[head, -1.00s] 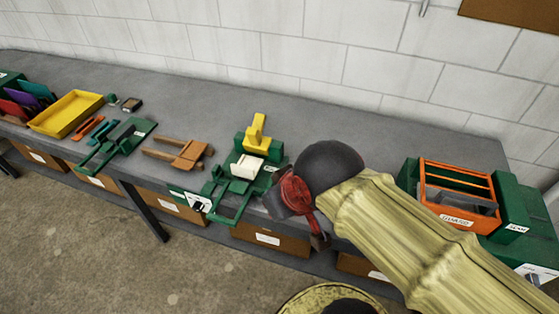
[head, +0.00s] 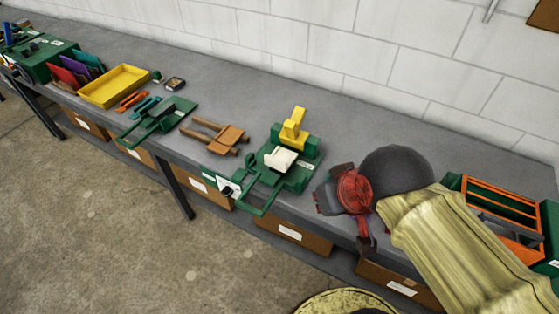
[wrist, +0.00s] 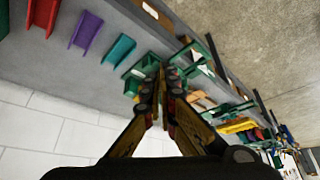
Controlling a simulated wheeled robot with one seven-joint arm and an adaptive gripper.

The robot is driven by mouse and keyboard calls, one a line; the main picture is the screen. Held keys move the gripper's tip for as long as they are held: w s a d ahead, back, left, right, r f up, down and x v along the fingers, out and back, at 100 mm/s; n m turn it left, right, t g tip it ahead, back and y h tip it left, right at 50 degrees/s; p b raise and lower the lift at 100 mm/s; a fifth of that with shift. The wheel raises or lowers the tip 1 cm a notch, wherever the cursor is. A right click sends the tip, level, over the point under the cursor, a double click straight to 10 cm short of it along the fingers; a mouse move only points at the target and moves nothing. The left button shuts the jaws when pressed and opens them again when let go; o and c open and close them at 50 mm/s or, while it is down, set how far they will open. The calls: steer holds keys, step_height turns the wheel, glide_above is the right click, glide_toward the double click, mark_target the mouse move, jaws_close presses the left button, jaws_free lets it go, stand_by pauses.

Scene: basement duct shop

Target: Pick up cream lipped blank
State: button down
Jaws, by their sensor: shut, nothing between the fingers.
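The cream lipped blank (head: 281,159) looks like a small pale block. In the head view it rests on a green fixture (head: 300,176), in front of a yellow upright part (head: 293,130). My gripper (head: 328,196) is to the right of the fixture, close to it in the picture and apart from the blank. In the wrist view the fingers of my gripper (wrist: 158,88) come together at the tips with nothing between them. I cannot make out the blank for certain in the wrist view.
On the bench, left of the fixture, are a brown forked piece (head: 217,137), another green fixture (head: 158,119) and a yellow tray (head: 114,85). An orange rack (head: 500,209) stands at the right. Cardboard boxes (head: 292,233) sit below.

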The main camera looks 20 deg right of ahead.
steer(key=c, duration=2.6)
jaws_free()
steer(key=shift+o, duration=0.9)
steer(key=shift+a+f, duration=0.15)
steer(key=shift+f, duration=0.05)
steer(key=o, duration=0.4)
steer(key=w+a+f+m+g+y, duration=0.1)
steer(key=w+a+f+m, duration=0.1)
steer(key=w+a+f+m+g+y+p, duration=0.1)
steer(key=a+f+m+y, duration=0.1)
steer(key=m, duration=0.1)
steer(key=shift+w+f+g, duration=0.1)
steer(key=shift+w+g, duration=0.3)
steer(key=shift+c, duration=0.2)
steer(key=shift+o, duration=1.1)
steer(key=w+a+f+m+y+p, duration=0.1)
steer(key=w+f+m+y, duration=0.3)
steer(key=w+m, duration=0.4)
steer(key=shift+w+a+y, duration=0.25)
steer(key=shift+a+y, duration=0.45)
steer(key=m+t+y+p, duration=0.15)
steer(key=m+t, duration=0.55)
steer(key=m, duration=0.7)
glide_toward(277, 160)
steer(key=x, duration=0.3)
steer(key=shift+b+x, duration=0.35)
steer(key=shift+x, duration=3.55)
